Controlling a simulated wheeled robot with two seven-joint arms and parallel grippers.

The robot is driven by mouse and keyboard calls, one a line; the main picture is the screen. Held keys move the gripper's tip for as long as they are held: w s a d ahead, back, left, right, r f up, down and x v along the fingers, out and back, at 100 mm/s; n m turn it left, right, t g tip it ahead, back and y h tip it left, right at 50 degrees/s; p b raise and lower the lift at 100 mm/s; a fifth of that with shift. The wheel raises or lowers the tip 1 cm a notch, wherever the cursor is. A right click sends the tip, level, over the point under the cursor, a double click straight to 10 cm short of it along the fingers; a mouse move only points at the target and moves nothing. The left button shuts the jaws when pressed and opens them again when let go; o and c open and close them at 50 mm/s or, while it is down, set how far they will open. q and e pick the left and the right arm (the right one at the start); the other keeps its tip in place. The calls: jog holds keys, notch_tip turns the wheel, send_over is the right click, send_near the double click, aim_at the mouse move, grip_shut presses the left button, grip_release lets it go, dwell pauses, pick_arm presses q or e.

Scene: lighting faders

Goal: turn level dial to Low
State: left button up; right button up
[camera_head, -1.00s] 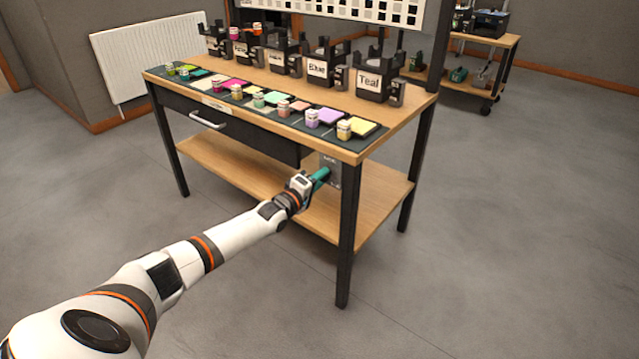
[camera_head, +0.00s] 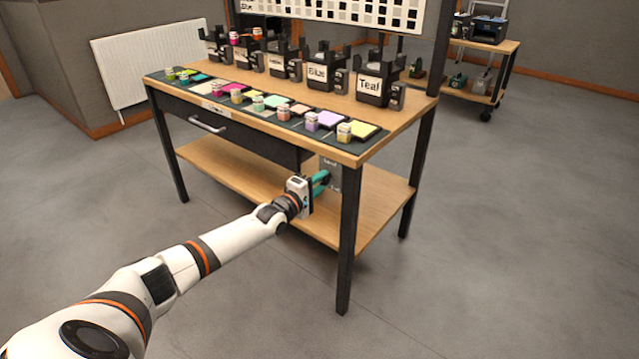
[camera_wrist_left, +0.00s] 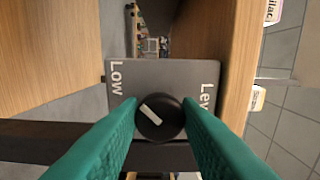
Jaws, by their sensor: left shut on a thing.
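The level dial (camera_wrist_left: 155,122) is a round black knob with a white pointer line, on a grey panel (camera_wrist_left: 165,75) in the left wrist view. The word "Low" shows at the panel's left edge, and a partly hidden word starting "Lev" at its right edge. The pointer is slanted, its upper-left end towards the "Low" side. My left gripper (camera_wrist_left: 160,118) has its green fingers on either side of the knob, shut on it. In the head view, the left gripper (camera_head: 319,183) is at the panel (camera_head: 330,174) under the table's front edge. My right gripper is not in view.
The wooden workbench (camera_head: 415,105) carries a row of small jars and colour pads along its front, with labelled black holders behind. A drawer handle (camera_head: 208,124) is left of the panel. A table leg (camera_head: 348,240) stands close right of my gripper. The floor in front is clear.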

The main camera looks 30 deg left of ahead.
pick_arm(q)
jog(key=o, duration=0.9)
jog(key=shift+o, duration=0.2)
jog(key=shift+s, duration=0.15)
jog(key=shift+s, duration=0.25)
jog(key=s+p, duration=0.2)
jog(key=s, duration=0.2)
jog(key=shift+s+a, duration=0.1)
jog(key=shift+a, duration=0.1)
jog(key=p, duration=0.2)
send_near(322, 181)
jog(key=s, duration=0.3)
jog(key=shift+a+f, duration=0.1)
jog(key=shift+a, duration=0.1)
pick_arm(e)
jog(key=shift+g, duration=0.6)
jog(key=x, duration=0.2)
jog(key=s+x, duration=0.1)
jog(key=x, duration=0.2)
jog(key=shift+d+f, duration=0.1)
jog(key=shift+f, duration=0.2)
